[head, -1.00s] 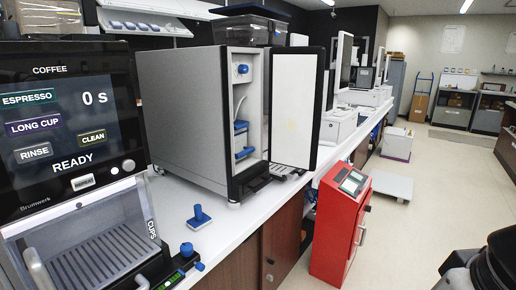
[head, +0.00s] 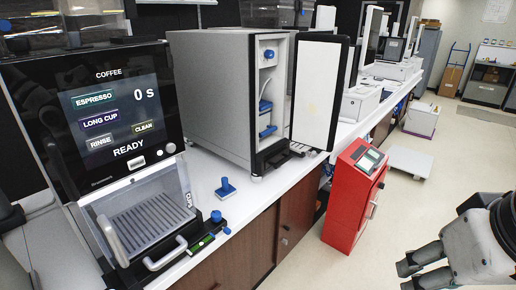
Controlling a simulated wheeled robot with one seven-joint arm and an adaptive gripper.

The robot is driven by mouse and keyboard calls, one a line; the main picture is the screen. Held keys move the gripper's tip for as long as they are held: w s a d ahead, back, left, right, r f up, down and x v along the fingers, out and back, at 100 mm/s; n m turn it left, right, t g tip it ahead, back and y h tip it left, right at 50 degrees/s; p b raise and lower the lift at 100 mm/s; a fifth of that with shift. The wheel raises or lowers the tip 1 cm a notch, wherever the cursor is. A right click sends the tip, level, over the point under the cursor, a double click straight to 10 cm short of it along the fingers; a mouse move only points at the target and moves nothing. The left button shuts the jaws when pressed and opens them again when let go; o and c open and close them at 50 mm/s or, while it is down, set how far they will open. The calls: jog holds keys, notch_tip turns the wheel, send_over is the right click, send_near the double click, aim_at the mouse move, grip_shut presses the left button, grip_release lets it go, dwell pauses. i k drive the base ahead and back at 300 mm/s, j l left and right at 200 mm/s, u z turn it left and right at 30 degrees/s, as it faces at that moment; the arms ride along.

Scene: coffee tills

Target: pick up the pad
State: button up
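A small blue pad (head: 225,192) with an upright blue knob lies on the white counter, between the coffee machine and the open grey cabinet. It is the only loose pad-like thing that I see on the counter. My gripper (head: 407,277) is at the lower right, over the floor and well apart from the pad. Its two dark-tipped fingers look spread, with nothing between them. The lower part of the gripper is cut off by the picture's edge.
The coffee machine (head: 115,125) stands left of the pad, with blue-knobbed parts at its front. The grey cabinet (head: 212,95) has its white door (head: 317,95) open. A red box (head: 353,195) stands on the floor by the counter.

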aim_at(225, 192)
jog(key=i+l+u, duration=0.1)
jog(key=i, duration=0.35)
jog(key=i+l+u, duration=0.1)
jog(key=i, duration=0.35)
jog(key=i+l+u, duration=0.1)
jog(key=i, duration=0.35)
jog(key=l+u, duration=0.1)
jog(key=u, duration=0.8)
jog(key=i, duration=0.05)
